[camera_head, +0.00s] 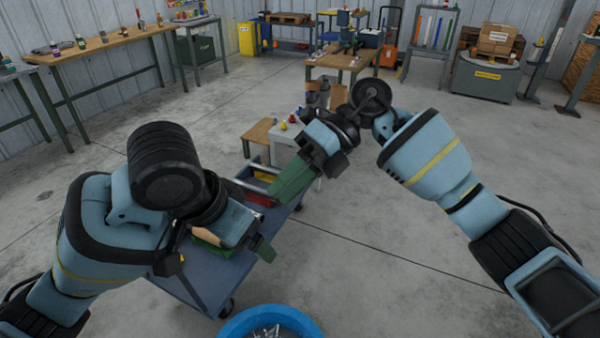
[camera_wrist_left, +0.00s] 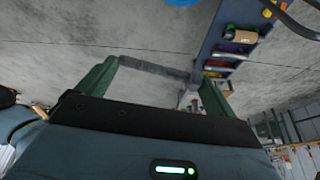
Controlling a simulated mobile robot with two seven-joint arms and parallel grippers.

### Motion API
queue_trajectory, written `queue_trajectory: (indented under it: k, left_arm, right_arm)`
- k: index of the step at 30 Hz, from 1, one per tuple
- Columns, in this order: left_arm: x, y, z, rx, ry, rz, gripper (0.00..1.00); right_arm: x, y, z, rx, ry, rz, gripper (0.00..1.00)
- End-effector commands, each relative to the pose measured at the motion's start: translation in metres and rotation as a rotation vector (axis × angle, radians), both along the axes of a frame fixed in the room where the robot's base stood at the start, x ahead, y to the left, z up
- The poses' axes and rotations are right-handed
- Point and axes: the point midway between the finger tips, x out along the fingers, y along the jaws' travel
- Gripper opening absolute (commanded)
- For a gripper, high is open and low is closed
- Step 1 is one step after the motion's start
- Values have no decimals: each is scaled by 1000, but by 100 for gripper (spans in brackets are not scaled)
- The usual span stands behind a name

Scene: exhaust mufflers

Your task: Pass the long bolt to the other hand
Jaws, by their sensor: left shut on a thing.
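My left gripper (camera_head: 262,247) is over the blue cart in the head view, with one green finger showing. In the left wrist view its two green fingers (camera_wrist_left: 158,72) are apart, and a dark grey bar, which looks like the long bolt (camera_wrist_left: 152,67), spans between them. The bolt cannot be made out in the head view. My right gripper (camera_head: 288,185) is above and to the right of the left one, its green fingers pointing down-left. Its fingers overlap in this view, so its opening is unclear. The two grippers look apart.
The blue cart (camera_head: 205,277) carries colored bins, including a red bin (camera_head: 258,197). A round blue container (camera_head: 235,323) with small metal pieces stands at the bottom edge. A workbench (camera_head: 110,42) runs along the left wall. The floor at right is clear.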

Motion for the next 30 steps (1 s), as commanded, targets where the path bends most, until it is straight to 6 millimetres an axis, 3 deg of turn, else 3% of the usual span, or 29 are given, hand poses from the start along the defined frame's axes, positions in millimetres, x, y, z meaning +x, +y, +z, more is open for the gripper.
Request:
queue_trajectory:
  k: [15, 30]
  left_arm:
    - [0, 0, 0, -1, -1, 0, 66]
    - [0, 0, 1, -1, -1, 0, 66]
  right_arm:
    - [-32, 58, -43, 0, 3, 2, 38]
    - [-36, 66, -49, 0, 0, 0, 35]
